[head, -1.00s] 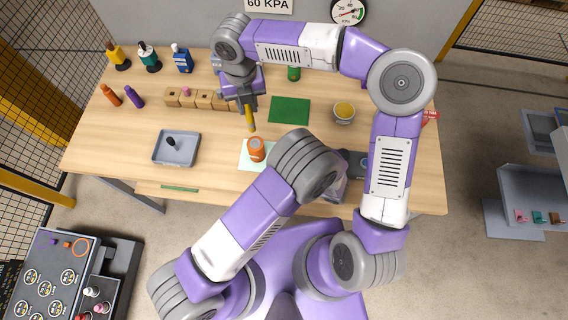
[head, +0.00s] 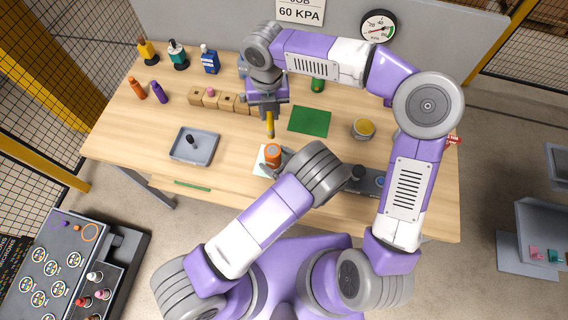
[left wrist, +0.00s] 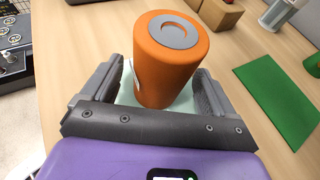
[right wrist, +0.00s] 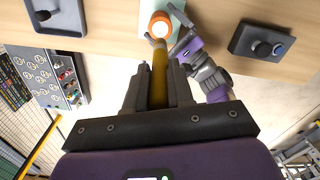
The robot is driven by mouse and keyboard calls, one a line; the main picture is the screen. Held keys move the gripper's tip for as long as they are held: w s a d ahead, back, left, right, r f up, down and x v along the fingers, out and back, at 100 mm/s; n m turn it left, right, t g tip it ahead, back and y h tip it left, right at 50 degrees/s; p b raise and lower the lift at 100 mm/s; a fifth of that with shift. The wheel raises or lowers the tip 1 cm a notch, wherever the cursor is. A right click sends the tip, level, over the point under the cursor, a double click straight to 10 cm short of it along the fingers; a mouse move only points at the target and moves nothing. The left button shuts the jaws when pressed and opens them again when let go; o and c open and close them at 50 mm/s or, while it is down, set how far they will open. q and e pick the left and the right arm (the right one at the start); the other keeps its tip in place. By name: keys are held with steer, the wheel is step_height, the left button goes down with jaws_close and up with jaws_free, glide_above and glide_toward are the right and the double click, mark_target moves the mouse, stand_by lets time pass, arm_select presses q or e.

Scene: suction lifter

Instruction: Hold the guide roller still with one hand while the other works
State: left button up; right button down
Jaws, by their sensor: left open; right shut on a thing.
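The guide roller, an orange cylinder with a grey ring on top (head: 273,152), stands upright on a pale mat (head: 261,162) near the table's front. In the left wrist view the roller (left wrist: 168,65) stands between the fingers of my open left gripper (left wrist: 165,95), with a gap visible at its right side. In the head view my left forearm hides most of that gripper. My right gripper (head: 268,108) is shut on a yellow rod (head: 270,125), which points down just behind the roller. The rod also shows in the right wrist view (right wrist: 159,80), its tip near the roller (right wrist: 160,25).
A grey tray (head: 180,155) lies left of the roller. A green mat (head: 309,121), a bowl (head: 363,129) and a dark box with knobs (head: 370,181) are to the right. A row of wooden blocks (head: 227,101) and several bottles (head: 209,60) stand farther back.

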arm_select(q)
steer(key=shift+w+a+f, duration=0.2)
steer(key=shift+w+a, duration=0.05)
steer(key=shift+w, duration=0.05)
steer(key=shift+c, duration=0.2)
steer(key=c, duration=1.1)
